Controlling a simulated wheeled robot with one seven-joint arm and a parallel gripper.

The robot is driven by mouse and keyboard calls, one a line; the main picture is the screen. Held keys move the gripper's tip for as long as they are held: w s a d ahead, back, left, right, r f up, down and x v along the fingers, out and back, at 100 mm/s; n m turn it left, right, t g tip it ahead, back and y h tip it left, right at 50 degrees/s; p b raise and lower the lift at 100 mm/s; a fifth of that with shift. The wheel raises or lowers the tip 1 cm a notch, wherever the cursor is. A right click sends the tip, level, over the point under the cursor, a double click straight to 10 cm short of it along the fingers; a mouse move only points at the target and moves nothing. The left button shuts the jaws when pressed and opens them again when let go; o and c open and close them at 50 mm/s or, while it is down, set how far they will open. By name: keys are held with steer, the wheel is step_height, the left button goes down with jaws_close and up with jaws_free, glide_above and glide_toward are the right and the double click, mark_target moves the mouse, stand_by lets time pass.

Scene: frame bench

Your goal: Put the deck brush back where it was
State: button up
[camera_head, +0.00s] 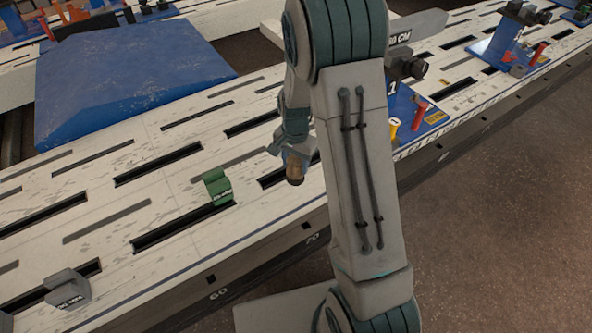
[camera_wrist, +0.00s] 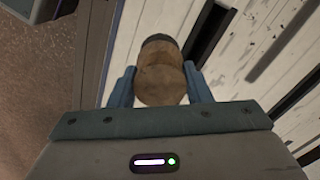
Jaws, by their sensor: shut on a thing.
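My gripper (camera_wrist: 159,72) is shut on a brown, wood-like rounded piece with a dark far end, which I take to be the deck brush (camera_wrist: 160,84). Its two blue fingers press on either side of it in the wrist view. In the head view the brush (camera_head: 296,169) hangs small below my gripper, over the slotted white bench (camera_head: 150,142). My own arm hides part of the bench there. Bristles cannot be made out. I cannot tell whether the brush touches the bench.
A green block (camera_head: 217,187) sits at a slot left of the brush. A grey labelled block (camera_head: 68,289) is at the lower left. A large blue slab (camera_head: 130,75) lies behind. Blue plates with red and yellow pegs (camera_head: 405,108) stand right of my arm. Bare floor (camera_head: 500,210) lies in front.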

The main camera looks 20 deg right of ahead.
mark_target(295, 169)
steer(key=shift+f+b, duration=0.45)
steer(key=shift+f, duration=1.05)
steer(key=shift+f, duration=0.1)
steer(key=o, duration=1.1)
step_height(295, 169, up, 12)
steer(key=p, duration=0.4)
steer(key=shift+s+r, duration=0.1)
steer(key=shift+r, duration=0.1)
steer(key=s+r+n, duration=0.4)
steer(key=s+r, duration=0.1)
steer(key=s, duration=0.5)
steer(key=s+r+n+t, duration=0.1)
steer(key=s+r+n, duration=0.4)
steer(key=s, duration=0.5)
steer(key=shift+s+a+r, duration=0.15)
steer(key=shift+s+r, duration=0.1)
steer(key=shift+r, duration=0.05)
